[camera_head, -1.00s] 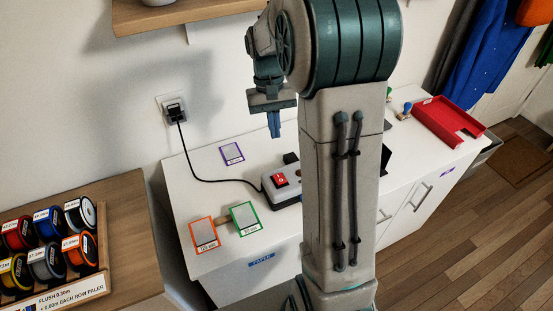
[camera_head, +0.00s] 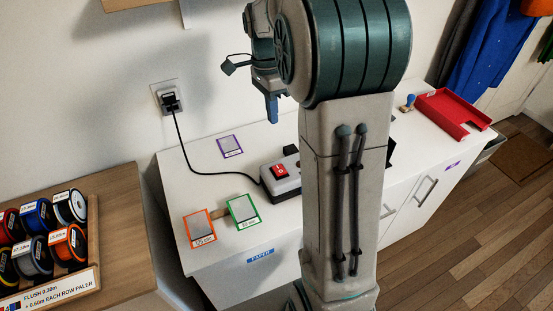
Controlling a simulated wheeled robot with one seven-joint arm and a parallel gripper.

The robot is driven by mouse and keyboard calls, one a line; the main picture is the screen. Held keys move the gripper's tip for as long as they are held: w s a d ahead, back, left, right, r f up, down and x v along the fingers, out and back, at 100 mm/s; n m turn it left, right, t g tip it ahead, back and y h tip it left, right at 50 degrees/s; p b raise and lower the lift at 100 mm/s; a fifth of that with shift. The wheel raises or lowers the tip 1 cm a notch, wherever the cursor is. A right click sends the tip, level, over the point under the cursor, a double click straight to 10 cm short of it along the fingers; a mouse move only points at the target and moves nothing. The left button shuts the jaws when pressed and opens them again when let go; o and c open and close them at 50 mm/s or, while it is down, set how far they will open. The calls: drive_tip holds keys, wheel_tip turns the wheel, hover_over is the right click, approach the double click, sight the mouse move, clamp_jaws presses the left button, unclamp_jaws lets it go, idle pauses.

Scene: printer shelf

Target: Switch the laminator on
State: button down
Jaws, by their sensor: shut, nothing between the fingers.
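A pale grey device with a dark base (camera_head: 284,188) lies on the white cabinet. It has a red rocker switch (camera_head: 280,170) on top, and a black cord runs from it to the wall. My arm hides its right part, so I cannot tell whether it is the laminator or a power strip feeding it. A black part (camera_head: 390,152) shows just right of my arm. My gripper (camera_head: 271,116) has blue fingers, shut and empty. It hangs pointing down, above and behind the switch in the picture, apart from it.
The black plug (camera_head: 169,100) sits in the wall socket. Orange-framed (camera_head: 200,228), green-framed (camera_head: 243,209) and purple-framed (camera_head: 230,146) cards lie on the cabinet top (camera_head: 185,180). A red tray (camera_head: 452,112) and a blue-handled stamp (camera_head: 408,103) are at the right. Spools (camera_head: 68,244) stand left.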

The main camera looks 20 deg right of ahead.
sight(277, 167)
idle(0.3)
drive_tip(key=f, duration=0.4)
drive_tip(key=s+f, duration=0.1)
drive_tip(key=f, duration=0.4)
drive_tip(key=s+f, duration=0.1)
drive_tip(key=f, duration=0.3)
drive_tip(key=shift+s+f, duration=0.2)
drive_tip(key=shift+f, duration=0.2)
drive_tip(key=shift+p, duration=0.3)
